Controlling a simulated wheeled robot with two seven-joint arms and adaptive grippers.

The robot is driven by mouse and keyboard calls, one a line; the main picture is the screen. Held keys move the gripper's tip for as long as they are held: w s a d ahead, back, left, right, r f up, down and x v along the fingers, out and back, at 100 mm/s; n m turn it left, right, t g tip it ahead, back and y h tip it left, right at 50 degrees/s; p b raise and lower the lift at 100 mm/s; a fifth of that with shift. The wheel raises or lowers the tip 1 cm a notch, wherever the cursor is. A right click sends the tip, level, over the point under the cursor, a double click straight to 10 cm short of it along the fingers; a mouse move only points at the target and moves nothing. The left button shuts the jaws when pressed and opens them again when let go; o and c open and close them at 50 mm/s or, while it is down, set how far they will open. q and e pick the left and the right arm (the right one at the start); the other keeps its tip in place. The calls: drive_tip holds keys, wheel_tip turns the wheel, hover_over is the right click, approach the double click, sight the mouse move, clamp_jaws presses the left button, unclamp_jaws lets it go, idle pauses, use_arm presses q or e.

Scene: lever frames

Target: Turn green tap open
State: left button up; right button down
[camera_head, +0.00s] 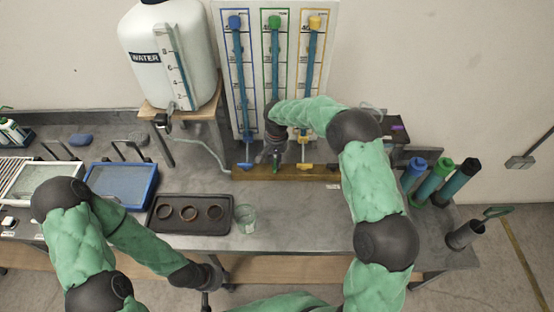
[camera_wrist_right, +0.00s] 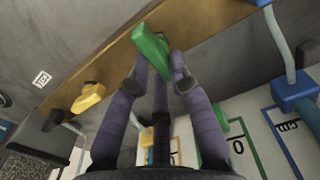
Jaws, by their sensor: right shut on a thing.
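In the right wrist view the green tap handle (camera_wrist_right: 150,46) sits at the wooden rail (camera_wrist_right: 196,22), between the purple-grey fingers of my right gripper (camera_wrist_right: 158,68). The gripper is shut on the handle. In the head view my right gripper (camera_head: 275,150) reaches down to the middle of the wooden rail, below the green-framed tube (camera_head: 274,70), and hides most of the green tap. My left gripper (camera_head: 206,299) is low in the head view, at the front of the bench, cut by the picture edge; its fingers are not clear.
A blue tap (camera_head: 247,148) and a yellow tap (camera_head: 303,153) flank the green one closely. A water tank (camera_head: 165,60) stands at the back left. A dark tray (camera_head: 190,225) with rings and a glass (camera_head: 245,217) stand in front. Coloured cylinders (camera_head: 433,181) stand to the right.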

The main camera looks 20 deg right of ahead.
drive_tip(key=shift+w+n, duration=0.1)
drive_tip(key=shift+n, duration=0.4)
drive_tip(key=c, duration=1.1)
unclamp_jaws()
wheel_tip(320, 180, up, 12)
drive_tip(key=shift+f, duration=0.1)
